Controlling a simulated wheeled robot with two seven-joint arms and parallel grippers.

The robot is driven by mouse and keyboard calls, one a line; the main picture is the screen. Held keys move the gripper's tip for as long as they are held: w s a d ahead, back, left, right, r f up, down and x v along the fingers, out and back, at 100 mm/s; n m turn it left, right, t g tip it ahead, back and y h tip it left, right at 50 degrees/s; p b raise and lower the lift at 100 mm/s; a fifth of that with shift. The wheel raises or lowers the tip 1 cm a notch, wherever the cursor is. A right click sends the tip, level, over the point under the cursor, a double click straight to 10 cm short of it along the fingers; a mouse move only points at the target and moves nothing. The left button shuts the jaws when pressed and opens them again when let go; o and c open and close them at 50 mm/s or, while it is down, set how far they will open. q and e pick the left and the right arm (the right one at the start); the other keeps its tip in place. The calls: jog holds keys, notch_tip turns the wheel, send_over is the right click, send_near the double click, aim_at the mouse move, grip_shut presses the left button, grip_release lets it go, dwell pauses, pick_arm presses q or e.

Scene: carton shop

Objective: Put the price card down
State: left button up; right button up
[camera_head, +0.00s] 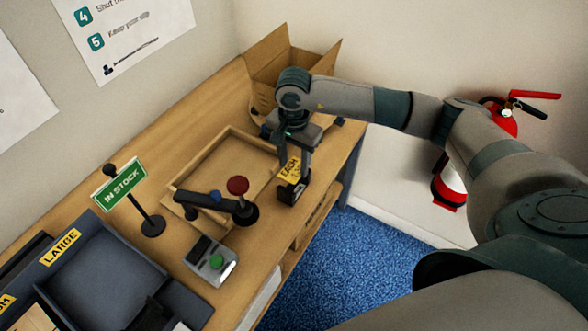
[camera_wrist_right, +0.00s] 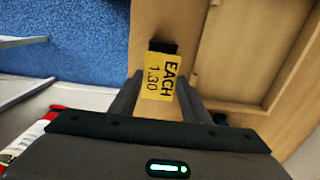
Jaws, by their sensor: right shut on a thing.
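The price card (camera_head: 291,168) is yellow with dark print reading EACH. In the right wrist view the card (camera_wrist_right: 158,77) reads EACH 1.30 and sits between my fingers. My right gripper (camera_head: 294,184) is shut on it, near the front edge of the wooden table (camera_head: 221,256). A small black piece shows at the card's end in the wrist view; I cannot tell whether it touches the table. My left gripper is not in view.
A shallow wooden tray (camera_head: 229,135) lies left of my right gripper. An open carton (camera_head: 281,66) stands behind. A lever with a red knob (camera_head: 237,185), a green-button box (camera_head: 213,261), an IN STOCK sign (camera_head: 119,190) and a LARGE bin (camera_head: 100,270) stand nearer. Blue floor lies right.

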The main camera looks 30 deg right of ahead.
aim_at(294, 170)
notch_tip(294, 170, down, 3)
jog(key=shift+r+p, duration=0.1)
jog(key=shift+p, duration=0.6)
jog(key=shift+f, duration=0.4)
jog(key=shift+f+b, duration=0.3)
jog(key=shift+b, duration=0.2)
jog(key=o, duration=1)
jog(key=shift+r, duration=0.1)
